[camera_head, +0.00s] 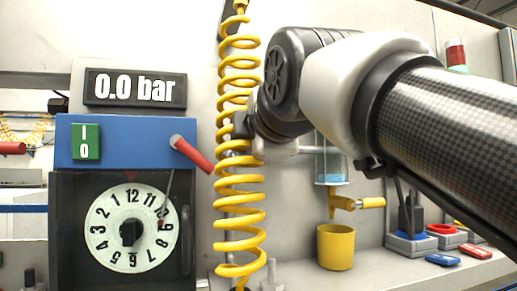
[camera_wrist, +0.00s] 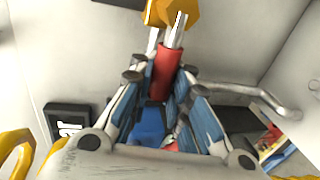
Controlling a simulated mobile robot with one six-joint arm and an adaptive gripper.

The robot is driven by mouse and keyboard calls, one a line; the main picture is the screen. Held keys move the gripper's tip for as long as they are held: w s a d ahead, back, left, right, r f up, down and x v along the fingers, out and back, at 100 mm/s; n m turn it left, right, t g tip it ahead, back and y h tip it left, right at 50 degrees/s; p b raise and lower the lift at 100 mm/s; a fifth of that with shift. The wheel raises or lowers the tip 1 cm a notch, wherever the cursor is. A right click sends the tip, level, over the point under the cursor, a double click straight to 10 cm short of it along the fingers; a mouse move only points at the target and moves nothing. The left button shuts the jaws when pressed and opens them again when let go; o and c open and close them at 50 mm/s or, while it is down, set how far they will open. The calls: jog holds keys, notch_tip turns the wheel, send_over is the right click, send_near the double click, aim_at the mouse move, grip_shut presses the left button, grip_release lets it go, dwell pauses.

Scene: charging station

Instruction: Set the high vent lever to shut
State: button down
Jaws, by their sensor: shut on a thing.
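In the wrist view a red lever grip (camera_wrist: 164,66) joins metal rods that run up to a yellow valve part (camera_wrist: 180,12). My gripper (camera_wrist: 160,80) has its blue-padded fingers closed around the lower part of this red grip. In the head view the gripper is mostly hidden behind the yellow coiled hose (camera_head: 239,180). The red grip cannot be made out there. The lever's shut mark is not visible, so I cannot tell its setting.
A blue cabinet (camera_head: 125,128) carries another red lever (camera_head: 192,153), a green switch and a dial (camera_head: 128,232). A display (camera_head: 135,89) reads 0.0 bar. A bent grey pipe (camera_wrist: 245,92) runs right of my fingers. A yellow cup (camera_head: 335,247) stands on the bench.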

jog(key=shift+f, duration=0.15)
jog(key=c, duration=2)
grip_release()
jog(key=shift+o, duration=1.2)
jog(key=shift+s, duration=0.35)
jog(key=shift+o, duration=1.2)
jog(key=shift+w, duration=0.15)
jog(key=v, duration=0.7)
jog(key=shift+s+d, duration=0.1)
jog(key=shift+s, duration=0.15)
